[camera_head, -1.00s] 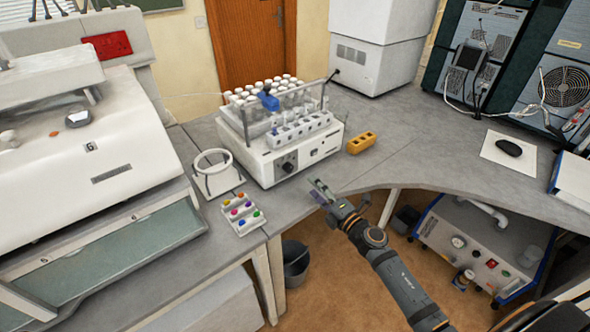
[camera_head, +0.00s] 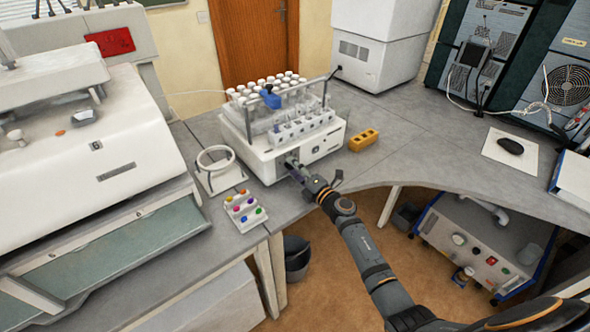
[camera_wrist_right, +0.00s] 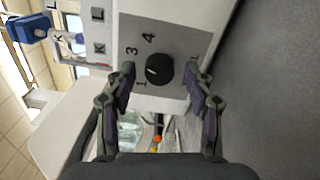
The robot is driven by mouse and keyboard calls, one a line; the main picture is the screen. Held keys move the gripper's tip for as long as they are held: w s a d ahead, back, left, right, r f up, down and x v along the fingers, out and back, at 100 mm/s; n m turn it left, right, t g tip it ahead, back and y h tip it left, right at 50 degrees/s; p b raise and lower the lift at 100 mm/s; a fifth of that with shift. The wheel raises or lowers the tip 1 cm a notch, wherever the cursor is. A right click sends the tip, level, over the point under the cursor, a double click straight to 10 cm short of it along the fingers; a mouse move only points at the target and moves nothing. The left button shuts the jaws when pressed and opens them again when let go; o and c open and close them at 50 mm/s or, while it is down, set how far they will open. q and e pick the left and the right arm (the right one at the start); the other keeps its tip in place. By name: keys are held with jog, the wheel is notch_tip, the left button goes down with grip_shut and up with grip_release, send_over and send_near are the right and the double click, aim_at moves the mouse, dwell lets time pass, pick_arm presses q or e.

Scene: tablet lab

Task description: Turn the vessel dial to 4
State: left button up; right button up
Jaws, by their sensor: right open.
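The vessel dial (camera_wrist_right: 158,70) is a round black knob on a grey plate on the front of the white vessel machine (camera_head: 322,149). In the right wrist view, 3 and 4 are printed on one side of the knob and a 1 nearer the fingers. A small pale mark shows on the knob's left part; which number it points to is unclear. My right gripper (camera_head: 297,168) is at the machine's front face. Its two fingers are open, one on each side of the knob, with visible gaps. In the head view the gripper hides the dial. My left gripper is not in view.
Rows of white-capped vials (camera_head: 262,85) stand on the machine. A white ring stand (camera_head: 217,182) and a tray of coloured pieces (camera_head: 244,208) are to its left. The bench further right is mostly clear.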

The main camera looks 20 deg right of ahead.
jog(key=shift+c, duration=0.4)
grip_shut()
jog(key=m+p, duration=0.3)
jog(key=m, duration=0.1)
jog(key=shift+r, duration=0.25)
jog(key=shift+f+m+p, duration=0.2)
jog(key=shift+m+p, duration=1.4)
jog(key=shift+m, duration=0.4)
jog(key=shift+o, duration=0.4)
grip_release()
